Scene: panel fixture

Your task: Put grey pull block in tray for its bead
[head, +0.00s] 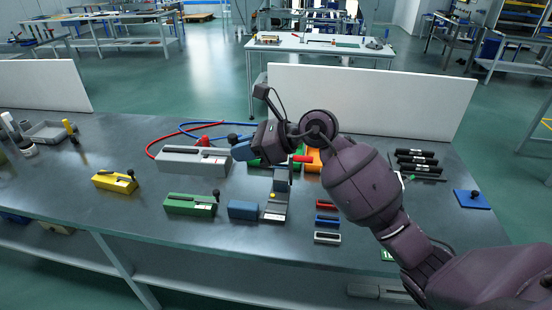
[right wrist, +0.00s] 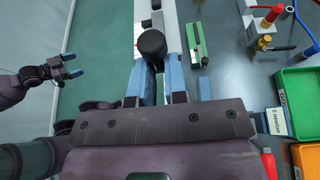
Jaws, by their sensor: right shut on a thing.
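The grey pull block (head: 190,161) is a long slotted bar with a black knob (head: 232,138) at its right end. My right gripper (head: 243,150) is shut on that end and seems to hold the block above the bench. In the right wrist view the knob (right wrist: 152,43) stands just past my blue fingers. No bead shows on the block. A green tray (right wrist: 295,95) and an orange tray (right wrist: 308,158) lie at the right there; my arm partly hides the orange tray (head: 313,160) in the head view. My left gripper (right wrist: 72,66) is open and empty in the right wrist view.
A green block (head: 190,204), yellow block (head: 115,181) and blue block (head: 242,210) stand along the front. A grey device (head: 275,208) with a yellow spot is beside the blue one. A valve (right wrist: 263,42) with hoses is behind. Bare bench lies front left.

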